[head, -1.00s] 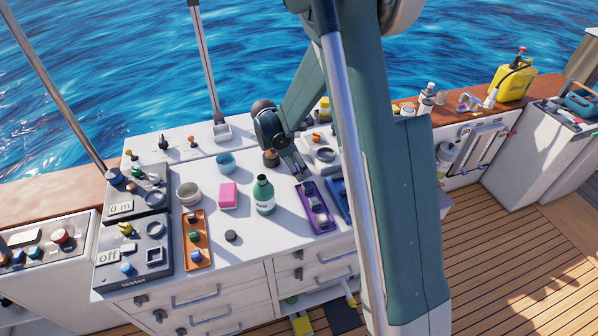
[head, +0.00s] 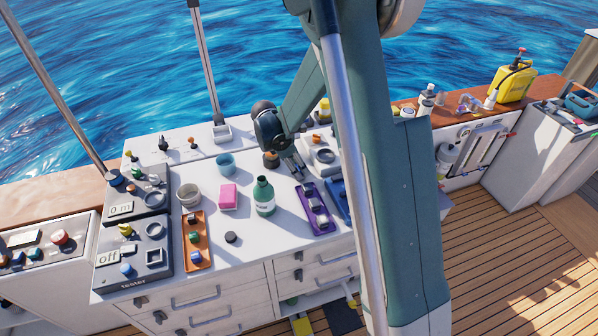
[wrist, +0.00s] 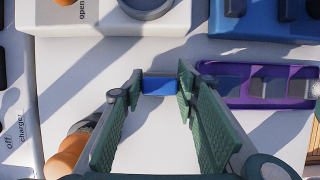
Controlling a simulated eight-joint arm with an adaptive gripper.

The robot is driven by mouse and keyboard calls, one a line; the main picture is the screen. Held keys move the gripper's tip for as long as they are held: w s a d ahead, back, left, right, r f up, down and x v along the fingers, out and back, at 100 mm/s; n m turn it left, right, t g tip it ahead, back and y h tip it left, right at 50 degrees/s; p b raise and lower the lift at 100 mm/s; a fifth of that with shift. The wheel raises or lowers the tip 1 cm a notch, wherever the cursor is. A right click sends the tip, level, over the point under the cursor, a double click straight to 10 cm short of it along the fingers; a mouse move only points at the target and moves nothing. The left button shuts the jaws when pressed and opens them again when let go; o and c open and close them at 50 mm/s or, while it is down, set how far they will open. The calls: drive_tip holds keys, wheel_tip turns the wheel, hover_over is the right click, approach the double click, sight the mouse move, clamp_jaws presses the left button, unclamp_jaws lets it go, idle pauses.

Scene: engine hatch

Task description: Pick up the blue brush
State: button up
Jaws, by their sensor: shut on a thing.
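My gripper (wrist: 160,88) has its two green-padded fingers closed on a small blue block-like piece, the blue brush (wrist: 158,86), in the wrist view. Only a short blue part shows between the fingertips; no bristles can be made out. In the head view my gripper (head: 299,174) points down over the white worktop (head: 255,238), just behind and left of the purple tray. The brush cannot be made out there, and whether it touches the worktop is unclear.
The purple tray (wrist: 222,88) with grey pieces lies just right of my fingers. A blue tray (head: 339,203) lies beyond it. An orange-topped item (wrist: 65,156) stands close left. A green bottle (head: 264,197) and pink block (head: 228,196) stand left of my gripper.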

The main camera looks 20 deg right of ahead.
drive_tip(key=shift+r, duration=0.1)
drive_tip(key=shift+r, duration=4.9)
